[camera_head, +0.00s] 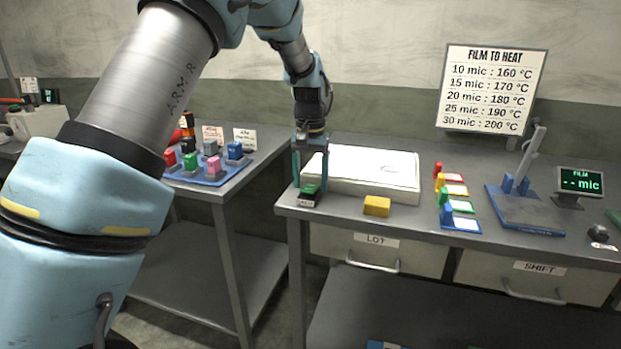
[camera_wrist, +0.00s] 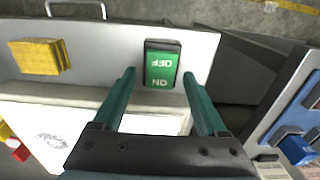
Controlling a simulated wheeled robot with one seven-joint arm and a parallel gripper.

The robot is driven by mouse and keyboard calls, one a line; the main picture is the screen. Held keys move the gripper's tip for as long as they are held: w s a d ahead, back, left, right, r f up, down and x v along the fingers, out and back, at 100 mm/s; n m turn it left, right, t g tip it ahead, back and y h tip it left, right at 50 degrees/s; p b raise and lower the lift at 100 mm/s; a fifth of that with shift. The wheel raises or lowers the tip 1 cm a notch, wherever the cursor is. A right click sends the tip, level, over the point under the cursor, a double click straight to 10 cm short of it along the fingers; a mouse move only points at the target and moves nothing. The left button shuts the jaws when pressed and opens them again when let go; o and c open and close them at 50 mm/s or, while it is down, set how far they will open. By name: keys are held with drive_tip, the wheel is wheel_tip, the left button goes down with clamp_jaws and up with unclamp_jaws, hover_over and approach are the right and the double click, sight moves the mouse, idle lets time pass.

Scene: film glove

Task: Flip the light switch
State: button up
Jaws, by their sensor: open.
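The light switch (camera_wrist: 161,66) is a small dark box with a green rocker marked ON and OFF. In the head view the switch (camera_head: 309,195) sits at the front left corner of the right-hand table, beside a white light box (camera_head: 372,185). My gripper (camera_head: 310,182) points down over the switch. In the wrist view the two green fingers of my gripper (camera_wrist: 160,72) are apart, one on each side of the switch, with nothing held. I cannot tell whether the fingertips touch the switch. The light box panel looks white; whether it is lit is unclear.
A yellow block (camera_head: 376,206) lies right of the switch, near the table's front edge. Coloured blocks on cards (camera_head: 455,189) and a blue stand (camera_head: 525,212) are farther right. A blue tray (camera_head: 204,178) with blocks is on the left table, across a gap.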

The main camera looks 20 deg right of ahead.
drive_tip(key=shift+c, duration=0.2)
clamp_jaws()
idle(0.5)
